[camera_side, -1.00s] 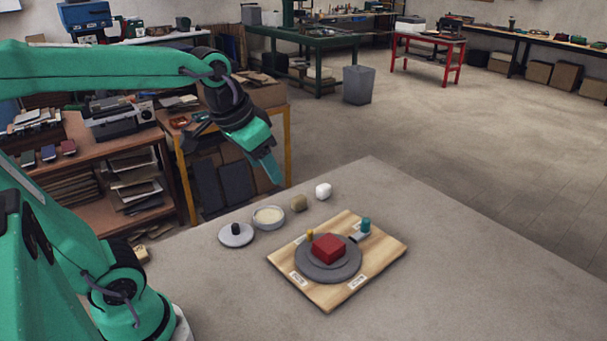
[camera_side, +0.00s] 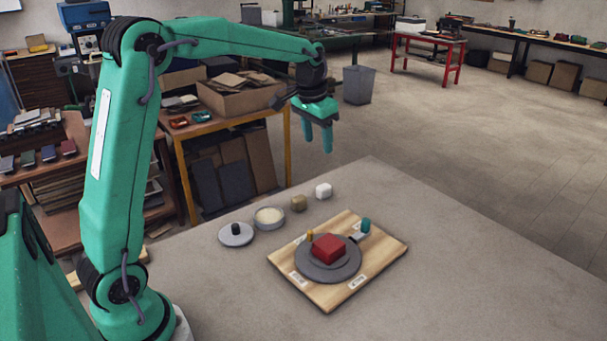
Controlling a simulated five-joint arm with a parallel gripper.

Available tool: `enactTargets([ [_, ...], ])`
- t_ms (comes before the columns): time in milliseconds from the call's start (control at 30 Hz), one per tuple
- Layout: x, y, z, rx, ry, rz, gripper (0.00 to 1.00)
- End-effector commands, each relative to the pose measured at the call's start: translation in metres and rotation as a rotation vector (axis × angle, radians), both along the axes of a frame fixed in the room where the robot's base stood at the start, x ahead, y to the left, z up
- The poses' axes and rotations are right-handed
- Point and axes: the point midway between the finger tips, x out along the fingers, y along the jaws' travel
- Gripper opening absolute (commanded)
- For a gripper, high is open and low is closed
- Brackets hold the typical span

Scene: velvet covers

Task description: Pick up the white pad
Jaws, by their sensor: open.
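The white pad (camera_side: 323,191) is a small white block with rounded edges. It rests on the grey table near its far edge, at the end of a short row of items. My gripper (camera_side: 318,148) is open and empty. It points down in the air, above the pad in the picture, with its fingertips clear of it. Nothing hides the pad.
A tan pad (camera_side: 299,203), a grey bowl with pale contents (camera_side: 268,217) and a grey lid with a dark knob (camera_side: 236,235) continue the row. A wooden board (camera_side: 325,301) bears a grey disc (camera_side: 327,273) and a red block (camera_side: 327,248). The table's right is clear.

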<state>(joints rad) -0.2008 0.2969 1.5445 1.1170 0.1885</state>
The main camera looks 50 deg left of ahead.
Motion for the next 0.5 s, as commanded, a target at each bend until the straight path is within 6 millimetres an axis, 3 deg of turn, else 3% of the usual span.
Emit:
enactTargets([
  [200,0.036,0.026,-0.034,-0.006,0.052,0.005,0.55],
  [500,0.075,0.061,-0.09,-0.019,0.117,0.006,0.55],
])
